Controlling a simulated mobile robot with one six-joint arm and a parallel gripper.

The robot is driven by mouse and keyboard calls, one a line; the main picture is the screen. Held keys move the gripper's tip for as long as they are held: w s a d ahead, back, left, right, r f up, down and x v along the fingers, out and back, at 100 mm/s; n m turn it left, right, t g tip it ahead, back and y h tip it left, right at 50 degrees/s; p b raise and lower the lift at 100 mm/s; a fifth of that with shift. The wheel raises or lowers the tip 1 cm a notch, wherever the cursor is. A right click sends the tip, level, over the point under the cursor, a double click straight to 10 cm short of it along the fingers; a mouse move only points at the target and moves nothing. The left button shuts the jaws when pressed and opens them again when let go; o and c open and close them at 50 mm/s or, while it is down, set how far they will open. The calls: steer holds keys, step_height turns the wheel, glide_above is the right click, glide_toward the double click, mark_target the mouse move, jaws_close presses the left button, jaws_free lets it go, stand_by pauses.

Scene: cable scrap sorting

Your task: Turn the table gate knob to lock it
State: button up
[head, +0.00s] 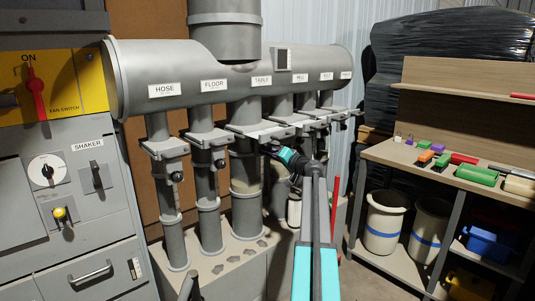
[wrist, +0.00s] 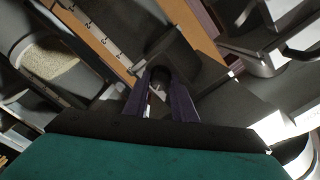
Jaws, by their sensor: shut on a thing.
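The table gate (head: 248,129) is the grey slide plate under the TABLE label (head: 262,80) in the head view. My gripper (head: 268,150) reaches in from the right just below this gate. Its teal body hides the knob in the head view. In the wrist view, the two purple fingers of my gripper (wrist: 161,97) are shut on a dark round knob (wrist: 159,75) between their tips. Whether the gate is locked cannot be told.
The hose gate (head: 163,148) and floor gate (head: 208,138) with their black knobs stand to the left, and further gates stand close on the right. A grey control cabinet (head: 110,210) is at left. A workbench (head: 425,160) with coloured pieces stands at right.

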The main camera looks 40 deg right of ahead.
steer(key=m+p, duration=0.1)
steer(key=m, duration=0.4)
steer(key=shift+w+r+p, duration=0.15)
steer(key=shift+p, duration=0.25)
steer(key=o, duration=1)
steer(key=shift+o, duration=0.2)
steer(key=s, duration=1.4)
steer(key=shift+a, duration=0.45)
steer(key=shift+w, duration=0.1)
